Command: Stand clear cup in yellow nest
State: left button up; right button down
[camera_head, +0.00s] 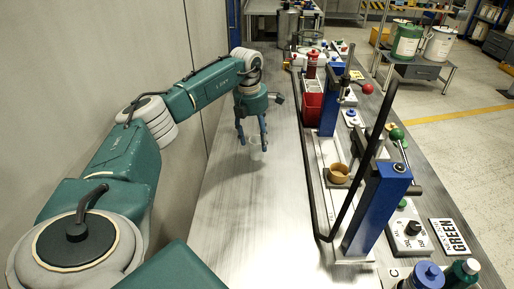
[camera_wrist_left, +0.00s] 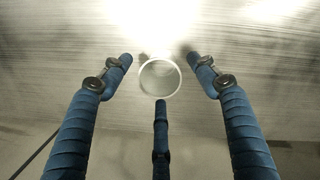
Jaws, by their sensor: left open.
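The clear cup (camera_head: 257,146) is small and see-through, and shows among the fingertips of my left gripper (camera_head: 252,135) over the left part of the metal bench. In the left wrist view the cup (camera_wrist_left: 160,92) shows as a pale round rim between the spread blue fingers of the gripper (camera_wrist_left: 160,70). The fingers are open, with visible gaps to the rim at both sides. The cup's base is hard to make out. The yellow nest (camera_head: 338,174) is a small round holder on the fixture to the right, and looks empty. My right gripper is not in view.
Blue posts (camera_head: 378,210) and a long black lever (camera_head: 366,165) stand around the nest. A red bin (camera_head: 312,103) is behind it. A control box with a black knob (camera_head: 411,231) is at the right. The bench's left side is mostly clear, beside a wall.

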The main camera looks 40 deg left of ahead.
pick_arm(q)
jog(key=shift+f, duration=0.4)
jog(key=c, duration=0.9)
jog(key=shift+r, duration=0.15)
